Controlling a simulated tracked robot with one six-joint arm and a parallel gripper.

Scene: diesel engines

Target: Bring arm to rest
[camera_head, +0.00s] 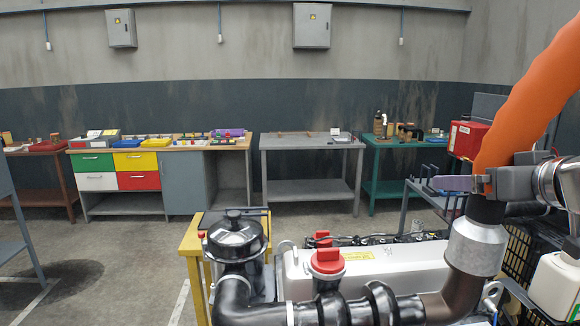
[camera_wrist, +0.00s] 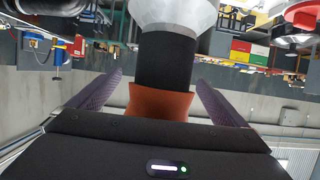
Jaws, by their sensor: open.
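My gripper (camera_head: 458,183) is at the right of the head view, beside the lower end of a thick orange hose (camera_head: 520,95). In the wrist view my gripper (camera_wrist: 160,82) is open, with one purple finger on each side of the hose's orange end (camera_wrist: 160,103) and gaps showing between. The orange end meets a black sleeve (camera_wrist: 165,62), which joins a grey metal cone (camera_wrist: 175,12). In the head view the black sleeve (camera_head: 487,209) stands above that cone (camera_head: 478,247) on the engine's pipe.
The engine (camera_head: 375,268), with red caps (camera_head: 327,261) and black pipes, fills the lower middle. A white bottle (camera_head: 555,287) and black crate (camera_head: 520,245) stand close at the right. Workbenches (camera_head: 312,142) line the back wall. Open floor (camera_head: 120,260) lies at left.

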